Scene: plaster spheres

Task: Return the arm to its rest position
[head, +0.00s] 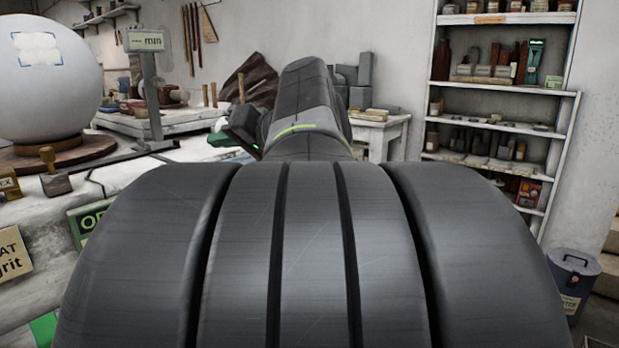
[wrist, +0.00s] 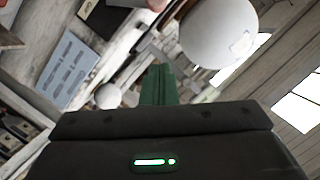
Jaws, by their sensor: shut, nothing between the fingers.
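My arm (head: 300,105) fills the middle of the head view, its thick dark links reaching away from my body. The fingertips are hidden behind the arm in the head view; only a dark part with a small green light shows left of the wrist. In the wrist view my gripper (wrist: 158,80) shows as green fingers close together beyond the dark housing with its lit green strip. The gripper is shut with nothing held. The wrist view is tilted, with a white sphere (wrist: 222,30) beyond the fingers.
A large white sphere (head: 48,80) rests on a round brown base (head: 60,152) at the left. A shelf unit (head: 500,128) with bottles stands at the right, a dark bin (head: 572,280) below it. A table (head: 392,130) with grey blocks stands behind the arm.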

